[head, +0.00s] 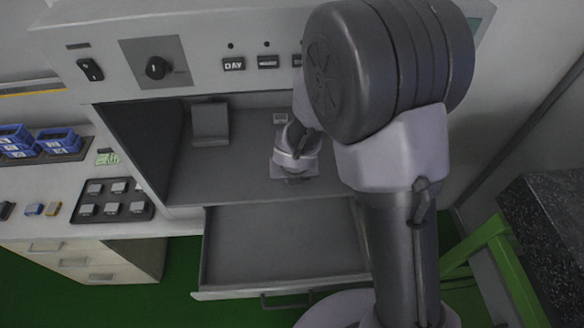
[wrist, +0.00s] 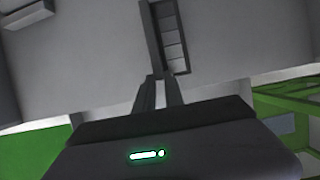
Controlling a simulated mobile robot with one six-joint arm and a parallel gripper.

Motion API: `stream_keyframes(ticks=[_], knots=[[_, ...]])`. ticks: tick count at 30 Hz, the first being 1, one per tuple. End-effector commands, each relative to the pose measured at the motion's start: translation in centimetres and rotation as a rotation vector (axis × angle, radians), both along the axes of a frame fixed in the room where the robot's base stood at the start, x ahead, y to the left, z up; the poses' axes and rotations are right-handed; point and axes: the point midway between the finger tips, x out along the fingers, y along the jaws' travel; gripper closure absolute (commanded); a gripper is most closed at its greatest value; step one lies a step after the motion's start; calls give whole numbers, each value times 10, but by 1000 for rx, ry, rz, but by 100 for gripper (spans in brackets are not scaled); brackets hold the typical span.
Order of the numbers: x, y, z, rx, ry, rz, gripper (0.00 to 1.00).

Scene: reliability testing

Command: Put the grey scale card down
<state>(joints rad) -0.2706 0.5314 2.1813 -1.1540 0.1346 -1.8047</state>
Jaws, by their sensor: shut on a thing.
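The grey scale card (wrist: 173,40) is a narrow dark-framed strip with a row of grey patches. It shows in the wrist view, running up past the top edge. My gripper (wrist: 162,80) is shut on its near end. In the head view my gripper (head: 294,166) is inside the grey viewing booth (head: 235,185), low over its floor. The fingertips and most of the card are hidden there. I cannot tell whether the card touches the floor.
A grey tilted stand (head: 210,122) is at the booth's back left. A small pale piece (head: 280,118) shows behind my gripper. An open, empty drawer (head: 285,245) juts out below. A dark tray (head: 115,200) and blue bins (head: 58,140) are left. The booth floor's left part is clear.

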Motion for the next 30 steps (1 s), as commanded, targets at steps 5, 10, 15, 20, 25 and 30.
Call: stream_keyframes(ticks=[5,10,15,20,25,30], knots=[[3,-1,-33,1,0,0,100],[2,-1,-37,1,0,0,100],[2,-1,-38,0,0,0,100],[2,-1,-40,0,0,0,73],[2,-1,-40,0,0,0,65],[2,-1,-38,0,0,0,65]])
